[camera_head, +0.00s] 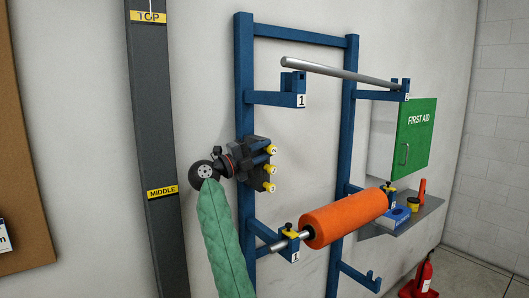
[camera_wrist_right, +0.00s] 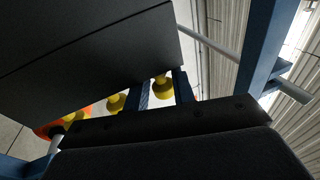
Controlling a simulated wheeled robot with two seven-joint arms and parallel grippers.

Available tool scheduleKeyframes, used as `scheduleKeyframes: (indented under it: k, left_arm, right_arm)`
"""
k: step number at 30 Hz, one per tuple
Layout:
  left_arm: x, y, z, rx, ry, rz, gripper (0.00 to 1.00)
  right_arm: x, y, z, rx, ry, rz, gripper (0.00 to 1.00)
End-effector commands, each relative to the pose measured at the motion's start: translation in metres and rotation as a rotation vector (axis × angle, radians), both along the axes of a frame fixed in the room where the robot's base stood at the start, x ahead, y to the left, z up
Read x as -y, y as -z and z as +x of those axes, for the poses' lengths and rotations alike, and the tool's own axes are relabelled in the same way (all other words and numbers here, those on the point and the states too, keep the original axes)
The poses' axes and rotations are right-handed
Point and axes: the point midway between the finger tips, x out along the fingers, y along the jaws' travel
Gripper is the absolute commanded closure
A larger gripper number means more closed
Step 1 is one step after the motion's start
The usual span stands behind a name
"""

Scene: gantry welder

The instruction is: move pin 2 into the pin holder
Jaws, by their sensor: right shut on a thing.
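My right gripper (camera_head: 252,154) reaches in from the end of my green-sleeved arm to the left post of the blue rack, level with the yellow pin heads. It is shut, and its grip is mostly hidden by its dark body. Three yellow heads stick out in a column beside it: a top one (camera_head: 271,150), a middle one (camera_head: 267,169) and a bottom one (camera_head: 269,187). The held thing seems to be pin 2, at the pin holder, whose body is largely covered. The wrist view shows yellow heads, one of them (camera_wrist_right: 162,88) beyond my dark fingers. My left gripper is out of view.
A green first aid cabinet (camera_head: 416,140) hangs at right above a shelf.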

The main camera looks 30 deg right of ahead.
Motion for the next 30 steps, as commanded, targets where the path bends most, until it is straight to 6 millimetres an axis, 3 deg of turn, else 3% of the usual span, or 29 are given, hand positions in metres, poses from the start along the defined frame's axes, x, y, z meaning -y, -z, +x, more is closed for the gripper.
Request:
scheduleKeyframes:
  k: [17, 18, 21, 30]
  left_arm:
    - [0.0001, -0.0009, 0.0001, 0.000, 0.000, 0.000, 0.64]
    - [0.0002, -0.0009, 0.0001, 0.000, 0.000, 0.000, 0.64]
    - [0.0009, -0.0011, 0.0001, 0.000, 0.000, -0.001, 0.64]
    - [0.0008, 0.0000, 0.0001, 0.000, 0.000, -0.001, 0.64]
  right_arm:
    - [-0.0015, -0.0043, 0.0088, 0.002, -0.010, -0.006, 1.00]
    - [-0.0014, -0.0045, 0.0089, 0.002, -0.010, -0.006, 0.67]
    - [-0.0013, -0.0035, 0.0093, 0.001, -0.010, -0.005, 0.49]
    - [-0.0013, 0.0010, 0.0100, -0.004, -0.009, -0.002, 0.49]
